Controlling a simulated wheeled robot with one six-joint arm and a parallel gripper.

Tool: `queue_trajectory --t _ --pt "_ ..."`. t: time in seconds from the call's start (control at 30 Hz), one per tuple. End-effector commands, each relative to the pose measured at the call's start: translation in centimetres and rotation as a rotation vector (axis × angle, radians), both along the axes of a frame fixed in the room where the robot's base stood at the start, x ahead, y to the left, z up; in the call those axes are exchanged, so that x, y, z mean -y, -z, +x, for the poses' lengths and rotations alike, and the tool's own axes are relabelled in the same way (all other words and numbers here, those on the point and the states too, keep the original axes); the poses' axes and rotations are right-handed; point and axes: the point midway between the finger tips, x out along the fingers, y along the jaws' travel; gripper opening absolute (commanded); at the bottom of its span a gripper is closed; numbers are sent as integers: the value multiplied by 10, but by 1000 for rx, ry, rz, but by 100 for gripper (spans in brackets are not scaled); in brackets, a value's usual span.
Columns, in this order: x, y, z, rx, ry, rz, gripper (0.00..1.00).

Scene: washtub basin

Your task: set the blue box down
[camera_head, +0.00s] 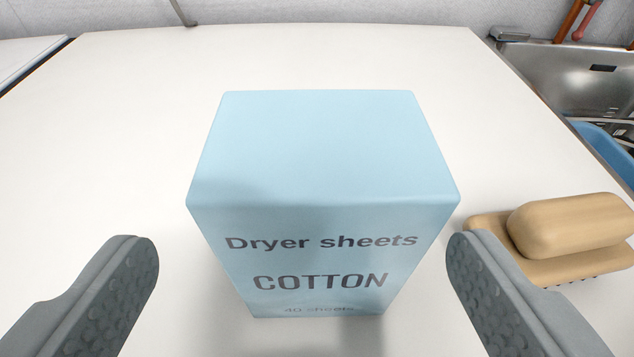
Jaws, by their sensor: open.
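The blue box (325,150) stands upright on the white counter in the middle of the head camera view. Its front reads "Dryer sheets COTTON" and faces me. My gripper (302,258) is open, with one grey finger low at the left and the other low at the right. Clear gaps show between the fingers and the box sides, and the fingers appear nearer to me than the box. The lower front edge of the box is visible at the counter.
A tan scrub brush (575,228) lies to the right, close to my right finger. A steel basin (575,75) with a blue item (608,150) is at the far right. The white counter (110,130) is clear on the left and behind the box.

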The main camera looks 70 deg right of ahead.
Motion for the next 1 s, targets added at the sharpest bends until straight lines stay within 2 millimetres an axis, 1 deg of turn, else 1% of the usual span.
queue_trajectory --t 0.17,0.4,0.5,0.73,0.77,0.8,0.87,1.0 --pt "9 3 1 0 2 -1 87" --pt "38 16 5 -1 3 0 87" --pt "47 18 8 -1 3 -1 87" --pt "48 19 9 0 0 -1 87" --pt "48 19 9 0 0 -1 85" --pt "48 19 9 0 0 -1 77" --pt "48 19 9 0 0 -1 66" --pt "48 19 9 0 0 0 38"
